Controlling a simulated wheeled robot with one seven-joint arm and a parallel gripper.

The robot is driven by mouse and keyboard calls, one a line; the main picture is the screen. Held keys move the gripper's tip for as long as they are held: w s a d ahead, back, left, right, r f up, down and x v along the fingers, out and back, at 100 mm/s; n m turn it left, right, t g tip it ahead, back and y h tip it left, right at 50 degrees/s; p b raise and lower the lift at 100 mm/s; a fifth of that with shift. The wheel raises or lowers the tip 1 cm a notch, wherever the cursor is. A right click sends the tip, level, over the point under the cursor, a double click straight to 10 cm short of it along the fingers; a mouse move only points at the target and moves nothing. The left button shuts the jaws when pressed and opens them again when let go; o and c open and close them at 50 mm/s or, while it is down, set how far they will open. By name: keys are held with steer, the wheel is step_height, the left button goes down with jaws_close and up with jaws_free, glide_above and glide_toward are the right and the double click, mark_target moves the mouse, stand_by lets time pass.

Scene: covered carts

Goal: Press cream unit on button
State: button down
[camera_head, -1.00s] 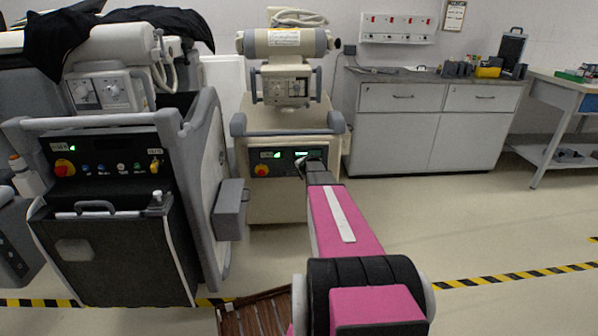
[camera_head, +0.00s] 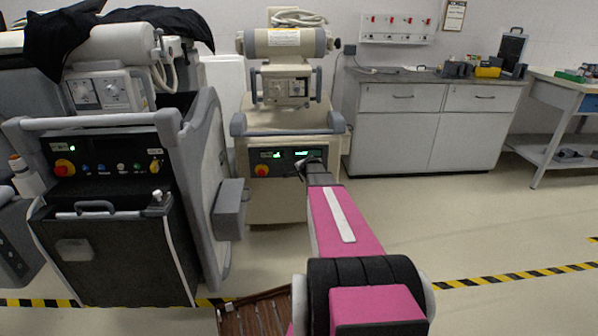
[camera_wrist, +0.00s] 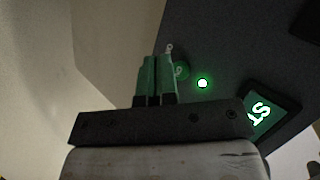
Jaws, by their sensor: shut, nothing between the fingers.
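The cream unit (camera_head: 285,199) stands in the middle of the head view, with a dark control panel (camera_head: 285,172) on its front. The panel has a red knob (camera_head: 262,170) on a yellow base and lit green displays. My gripper (camera_head: 302,166) is at the right part of this panel and hides what lies behind it. In the wrist view my gripper (camera_wrist: 158,62) is shut and empty, its fingers tinted green. A green button (camera_wrist: 183,70) shows partly behind the fingertips. I cannot tell whether they touch it. A bright green light (camera_wrist: 202,83) and a lit display (camera_wrist: 262,115) are to the right.
A larger grey and black cart (camera_head: 110,240) with a similar panel stands on the left. Grey cabinets (camera_head: 428,125) stand at the back right. The floor (camera_head: 480,225) on the right is clear, with black-and-yellow tape (camera_head: 520,274).

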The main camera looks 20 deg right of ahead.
steer(key=s, duration=0.2)
steer(key=s+a, duration=0.1)
steer(key=s, duration=0.1)
steer(key=shift+s+a, duration=0.2)
steer(key=shift+s, duration=0.15)
stand_by(0.6)
steer(key=s+a+n+g+y, duration=0.1)
steer(key=s+a+n+g, duration=0.55)
steer(key=s+a, duration=0.95)
steer(key=s+a+r+n+g+h, duration=0.1)
steer(key=s+a+n, duration=0.2)
steer(key=s, duration=0.5)
steer(key=s+a+r+n+g+h, duration=0.1)
steer(key=s+a+n+g, duration=0.1)
steer(key=s, duration=0.6)
steer(key=a+n, duration=0.1)
steer(key=n, duration=0.1)
steer(key=shift+a+n, duration=0.25)
steer(key=shift+n, duration=0.1)
